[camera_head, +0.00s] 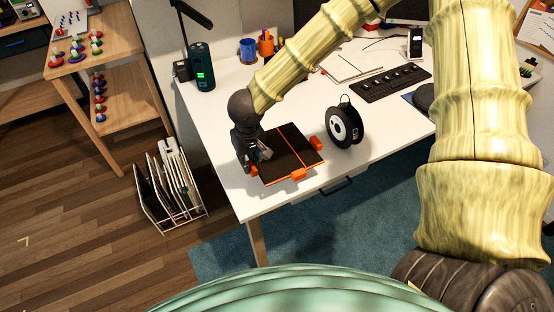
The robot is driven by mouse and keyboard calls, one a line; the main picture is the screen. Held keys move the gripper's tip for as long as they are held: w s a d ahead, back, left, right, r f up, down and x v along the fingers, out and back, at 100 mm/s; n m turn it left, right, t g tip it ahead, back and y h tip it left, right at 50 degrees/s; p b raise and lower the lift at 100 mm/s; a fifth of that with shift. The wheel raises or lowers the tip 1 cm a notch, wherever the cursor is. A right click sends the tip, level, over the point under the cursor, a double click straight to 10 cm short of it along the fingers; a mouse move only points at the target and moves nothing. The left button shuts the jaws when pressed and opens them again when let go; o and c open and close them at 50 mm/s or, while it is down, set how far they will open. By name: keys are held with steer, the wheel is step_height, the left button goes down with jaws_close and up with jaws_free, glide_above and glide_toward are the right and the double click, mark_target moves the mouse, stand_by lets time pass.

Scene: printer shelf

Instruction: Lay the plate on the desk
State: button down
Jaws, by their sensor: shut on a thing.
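The plate (296,155) is a dark, flat square with an orange line across it and orange clips or pads along its edges. It is at the front left part of the white desk (238,198), looking level and at or very close to the surface; I cannot tell if it fully touches. My gripper (258,158) is shut on the plate's left edge, coming from above. The fingertips are partly hidden by the gripper body.
A black spool (345,124) stands upright right of the plate. A keyboard (391,82), a dark green device (202,67), and blue (248,50) and orange (266,43) cups are farther back. A white rack (174,187) of thin plates stands on the floor left of the desk.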

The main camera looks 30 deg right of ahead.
steer(key=s+d+f, duration=0.1)
steer(key=s+d, duration=0.1)
steer(key=s+d+f+b, duration=0.1)
steer(key=s+d, duration=0.2)
steer(key=s+d+f+b, duration=0.1)
steer(key=s+d, duration=0.2)
steer(key=shift+f, duration=0.4)
steer(key=w+a, duration=0.2)
steer(key=w, duration=0.2)
steer(key=w+a+f+p, duration=0.1)
steer(key=w+a, duration=0.1)
steer(key=w, duration=0.3)
steer(key=w+a+p, duration=0.1)
steer(key=w+a, duration=0.1)
steer(key=w, duration=0.3)
steer(key=shift+w+a+f, duration=0.1)
steer(key=shift+w+f, duration=0.05)
steer(key=shift+f, duration=0.1)
steer(key=shift+w+f, duration=0.1)
steer(key=shift+f, duration=1.7)
steer(key=c, duration=1.3)
jaws_free()
steer(key=r, duration=0.4)
steer(key=s+r, duration=0.1)
steer(key=r, duration=0.7)
steer(key=shift+s+a, duration=0.1)
steer(key=shift+s, duration=0.15)
